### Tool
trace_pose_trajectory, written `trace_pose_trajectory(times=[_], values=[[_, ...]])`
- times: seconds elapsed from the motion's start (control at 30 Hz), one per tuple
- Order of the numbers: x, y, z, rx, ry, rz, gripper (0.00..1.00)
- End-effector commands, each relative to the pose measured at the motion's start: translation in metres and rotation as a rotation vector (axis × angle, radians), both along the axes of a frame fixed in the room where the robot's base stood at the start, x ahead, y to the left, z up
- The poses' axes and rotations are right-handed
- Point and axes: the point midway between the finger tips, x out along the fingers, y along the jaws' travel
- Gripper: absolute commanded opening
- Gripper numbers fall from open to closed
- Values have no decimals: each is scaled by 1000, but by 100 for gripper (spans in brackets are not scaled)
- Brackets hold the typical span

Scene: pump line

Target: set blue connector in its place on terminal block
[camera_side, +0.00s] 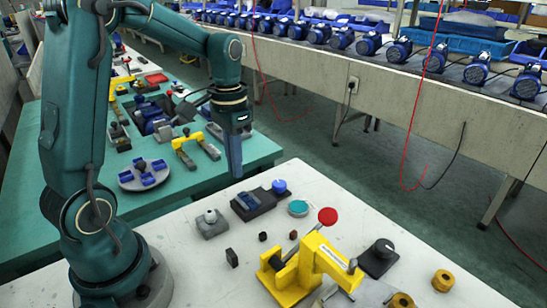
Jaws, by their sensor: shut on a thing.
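My gripper (235,168) points straight down in the middle of the side view, above the far left edge of the white table. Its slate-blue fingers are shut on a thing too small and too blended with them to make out. Just below and to the right lies a dark block (266,199), which looks like the terminal block. A dark blue piece (248,200) sits on its left part, and a bright blue round knob (279,187) is at its right end. I cannot tell for sure which piece is the blue connector. My gripper looks apart from the block.
A grey block (212,224), a teal disc (298,208), a black block (379,258) and brass pieces (443,280) lie around. A green table (215,178) with more parts is behind.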

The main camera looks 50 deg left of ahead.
Motion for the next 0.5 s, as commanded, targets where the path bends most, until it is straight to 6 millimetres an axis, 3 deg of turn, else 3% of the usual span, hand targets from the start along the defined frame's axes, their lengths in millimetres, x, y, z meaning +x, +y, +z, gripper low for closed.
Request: trace_pose_trajectory(times=[0.17,0.5], values=[[14,-10,-11,-1,1,-14,0],[13,-10,-36,-2,4,-12,0]])
